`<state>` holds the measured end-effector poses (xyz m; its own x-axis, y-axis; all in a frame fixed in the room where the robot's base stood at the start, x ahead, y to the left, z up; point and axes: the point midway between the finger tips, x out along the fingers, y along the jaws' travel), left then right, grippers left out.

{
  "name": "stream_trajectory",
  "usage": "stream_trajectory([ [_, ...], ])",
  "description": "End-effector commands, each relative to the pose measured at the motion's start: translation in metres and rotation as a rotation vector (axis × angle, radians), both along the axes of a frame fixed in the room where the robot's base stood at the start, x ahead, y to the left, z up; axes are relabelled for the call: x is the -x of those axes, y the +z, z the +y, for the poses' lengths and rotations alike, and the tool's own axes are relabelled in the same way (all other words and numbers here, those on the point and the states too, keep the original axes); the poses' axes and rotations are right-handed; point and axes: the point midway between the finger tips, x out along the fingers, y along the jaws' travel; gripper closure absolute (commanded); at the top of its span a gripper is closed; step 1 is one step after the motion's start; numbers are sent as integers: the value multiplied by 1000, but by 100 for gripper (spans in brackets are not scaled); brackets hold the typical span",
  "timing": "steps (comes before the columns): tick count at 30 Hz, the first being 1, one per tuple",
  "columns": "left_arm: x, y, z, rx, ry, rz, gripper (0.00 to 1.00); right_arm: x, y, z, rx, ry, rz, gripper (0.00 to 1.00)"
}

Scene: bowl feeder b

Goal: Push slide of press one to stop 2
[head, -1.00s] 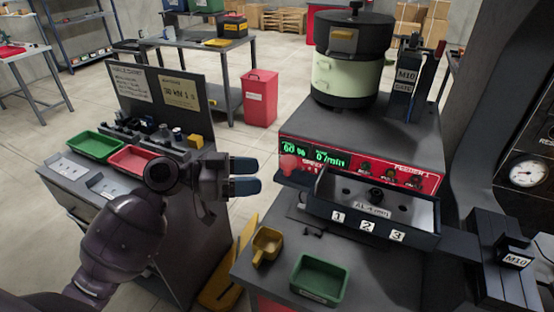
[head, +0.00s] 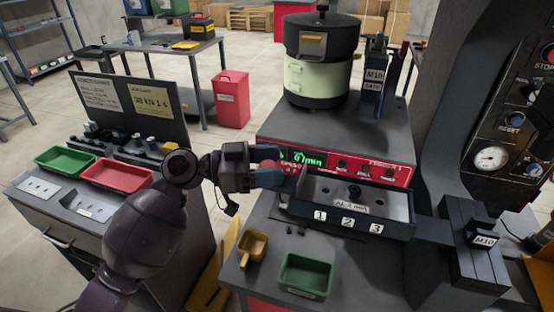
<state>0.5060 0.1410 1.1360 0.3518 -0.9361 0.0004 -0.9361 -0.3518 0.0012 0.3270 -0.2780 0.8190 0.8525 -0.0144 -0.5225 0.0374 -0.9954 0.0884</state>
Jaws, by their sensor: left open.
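A dark slide tray (head: 398,231) lies in front of the feeder in the head view, with white plates 1, 2 and 3 (head: 347,222) along its front wall. A dark knob (head: 354,191) and a label plate show inside it. My left gripper (head: 272,166) is open and empty, its blue fingertips pointing right. It is close to the tray's left end and overlaps the feeder panel in the picture. I cannot tell whether it touches the tray. My right gripper is out of view.
The red feeder panel (head: 391,173) and bowl (head: 318,75) stand behind. A yellow scoop (head: 251,247) and green bin (head: 305,276) sit in front. A dark M10 block (head: 464,225) and the press panel (head: 508,130) are at right. A side bench holds green and red trays (head: 117,176).

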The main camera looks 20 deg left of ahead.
Motion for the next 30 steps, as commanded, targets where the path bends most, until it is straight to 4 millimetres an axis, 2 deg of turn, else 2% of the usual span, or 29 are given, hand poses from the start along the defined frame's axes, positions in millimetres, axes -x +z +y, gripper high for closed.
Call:
stream_trajectory([
  [6, -4, 0, -13, -1, -1, -1, 42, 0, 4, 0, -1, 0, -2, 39],
  [15, -5, 0, -14, -1, -1, 0, 43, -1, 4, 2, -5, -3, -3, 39],
  [26, -5, 0, -13, -1, 0, 0, 98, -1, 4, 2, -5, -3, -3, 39],
  [30, -5, 0, -14, -1, 0, 0, 100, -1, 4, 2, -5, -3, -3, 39],
])
